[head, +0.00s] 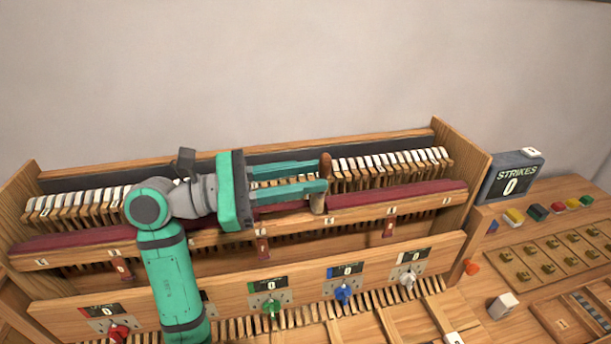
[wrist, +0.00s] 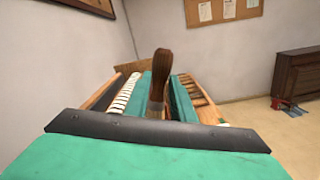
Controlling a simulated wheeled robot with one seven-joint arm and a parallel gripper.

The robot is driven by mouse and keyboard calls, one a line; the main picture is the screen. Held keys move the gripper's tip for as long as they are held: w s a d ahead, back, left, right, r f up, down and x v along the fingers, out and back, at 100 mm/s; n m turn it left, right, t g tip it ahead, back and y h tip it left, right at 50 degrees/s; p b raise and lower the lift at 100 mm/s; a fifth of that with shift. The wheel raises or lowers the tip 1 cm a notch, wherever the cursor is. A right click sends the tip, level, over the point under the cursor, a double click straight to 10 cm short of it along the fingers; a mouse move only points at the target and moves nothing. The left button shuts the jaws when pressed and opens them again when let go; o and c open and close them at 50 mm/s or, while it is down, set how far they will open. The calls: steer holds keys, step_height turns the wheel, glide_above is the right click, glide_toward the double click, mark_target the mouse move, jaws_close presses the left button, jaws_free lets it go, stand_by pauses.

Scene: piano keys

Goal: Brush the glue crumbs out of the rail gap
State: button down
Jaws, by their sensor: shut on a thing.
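My gripper (head: 323,178) reaches to the right over the piano action, its two teal fingers shut on a brush (head: 325,162). The brush stands roughly upright, with a dark brown upper part and a paler lower part. Its lower end is beside the dark red felt-topped rail (head: 397,196); I cannot tell whether it touches. In the wrist view the brush (wrist: 162,68) rises between the fingers (wrist: 163,100). The rail gap cannot be clearly made out behind the fingers and brush. No glue crumbs can be made out.
A row of white-topped hammers (head: 390,160) runs behind the rail. A wooden front board (head: 310,275) carries coloured knobs and small counters. A "STRIKES 0" sign (head: 512,175) stands right of the case. Coloured blocks (head: 538,211) and a loose white-grey block (head: 503,305) lie on the right bench.

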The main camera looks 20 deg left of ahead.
steer(key=shift+f, duration=0.35)
steer(key=shift+r+v, duration=0.25)
steer(key=shift+v, duration=4.45)
steer(key=x, duration=0.9)
steer(key=shift+d+f, duration=0.2)
steer(key=shift+f, duration=0.15)
steer(key=shift+w+r, duration=0.1)
steer(key=shift+r, duration=2.95)
steer(key=shift+r, duration=0.1)
